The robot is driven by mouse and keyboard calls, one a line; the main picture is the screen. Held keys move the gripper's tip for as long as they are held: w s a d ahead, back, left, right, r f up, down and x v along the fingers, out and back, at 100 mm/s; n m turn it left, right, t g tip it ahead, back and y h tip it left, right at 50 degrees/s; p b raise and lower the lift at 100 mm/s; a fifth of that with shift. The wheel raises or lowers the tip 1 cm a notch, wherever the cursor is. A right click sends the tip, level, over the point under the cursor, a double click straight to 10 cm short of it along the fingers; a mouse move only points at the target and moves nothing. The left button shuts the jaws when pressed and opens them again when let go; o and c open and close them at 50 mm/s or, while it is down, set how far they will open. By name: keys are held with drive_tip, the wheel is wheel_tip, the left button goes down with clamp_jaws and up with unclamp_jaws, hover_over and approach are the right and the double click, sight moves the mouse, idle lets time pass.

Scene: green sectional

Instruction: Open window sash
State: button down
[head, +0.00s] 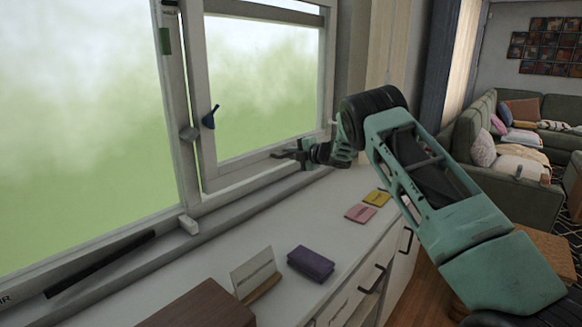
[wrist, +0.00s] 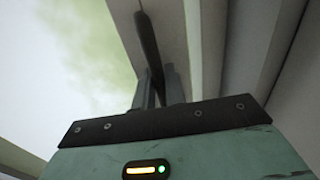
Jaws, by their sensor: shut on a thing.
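The window sash (head: 204,150) is a pale framed pane on the right part of the window in the head view. In the wrist view my gripper (wrist: 159,88) is shut on a dark, slim handle (wrist: 147,38), which runs up from between the fingers along a pale frame. The gripper hides where the handle's near end sits. I cannot tell how far the sash stands open.
A white cabinet top (head: 225,245) runs below the window. On it are a purple box (head: 311,264), a card on a wooden stand (head: 255,270), and pink (head: 360,213) and yellow (head: 377,198) notes. A green sofa (head: 535,195) stands at the right.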

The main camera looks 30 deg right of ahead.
drive_tip(key=p, duration=0.6)
approach(280, 106)
drive_tip(key=x, duration=0.4)
drive_tip(key=shift+w+a, duration=0.15)
drive_tip(key=shift+w, duration=0.1)
drive_tip(key=c, duration=1.5)
unclamp_jaws()
drive_tip(key=shift+c, duration=0.2)
drive_tip(key=shift+f, duration=0.1)
drive_tip(key=shift+s, duration=0.1)
drive_tip(key=b+v, duration=0.5)
drive_tip(key=v, duration=1.2)
drive_tip(key=shift+s+b, duration=0.15)
drive_tip(key=shift+b, duration=0.2)
